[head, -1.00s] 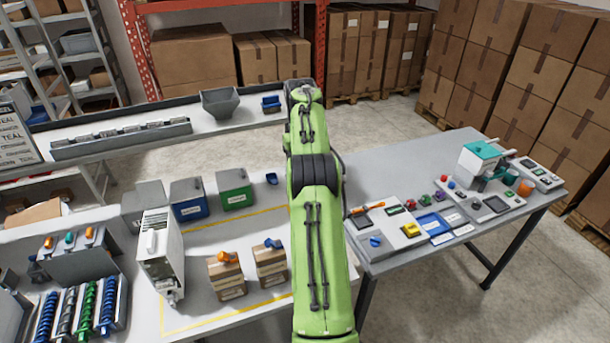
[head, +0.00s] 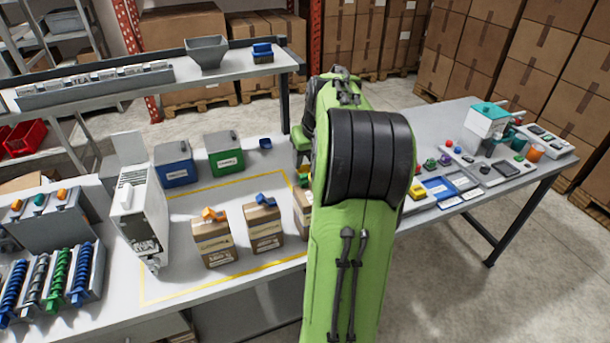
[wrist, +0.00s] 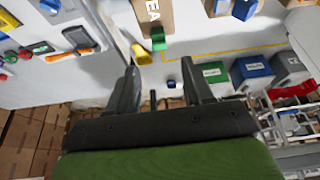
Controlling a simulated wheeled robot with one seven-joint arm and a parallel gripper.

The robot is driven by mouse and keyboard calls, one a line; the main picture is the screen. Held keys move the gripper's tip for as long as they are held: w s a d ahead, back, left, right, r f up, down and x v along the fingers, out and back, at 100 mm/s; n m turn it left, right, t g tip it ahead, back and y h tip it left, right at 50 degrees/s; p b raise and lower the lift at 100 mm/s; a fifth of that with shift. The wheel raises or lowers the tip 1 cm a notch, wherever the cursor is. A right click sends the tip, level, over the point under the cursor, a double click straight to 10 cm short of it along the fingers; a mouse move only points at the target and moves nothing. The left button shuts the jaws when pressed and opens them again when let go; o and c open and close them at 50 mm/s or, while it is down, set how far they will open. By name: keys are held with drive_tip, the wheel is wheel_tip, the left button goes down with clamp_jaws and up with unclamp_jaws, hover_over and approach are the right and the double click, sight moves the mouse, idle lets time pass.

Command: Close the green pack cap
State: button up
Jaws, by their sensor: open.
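The pack with the green cap (wrist: 158,38) is a brown pack (wrist: 152,15) with white lettering, at the top of the wrist view and partly cut off. The cap stands out from the pack's end; I cannot tell its exact angle. In the head view only the left edge of this pack (head: 301,214) shows beside my arm, and its cap is not clear there. My gripper (wrist: 162,80) is open and empty in the wrist view. Its fingers are apart from the cap, which lies beyond the fingertips in the picture. A yellow piece (wrist: 141,54) lies near the cap.
Packs with an orange cap (head: 213,214) and a blue cap (head: 264,199) stand to the left. A white dispenser (head: 139,208) stands further left. Blue (head: 176,165) and green (head: 224,155) bins stand behind. A second table (head: 500,195) with devices is at right.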

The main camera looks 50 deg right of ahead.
sight(304, 175)
drive_tip(key=x, duration=0.7)
drive_tip(key=shift+f, duration=0.15)
drive_tip(key=shift+c, duration=0.3)
clamp_jaws()
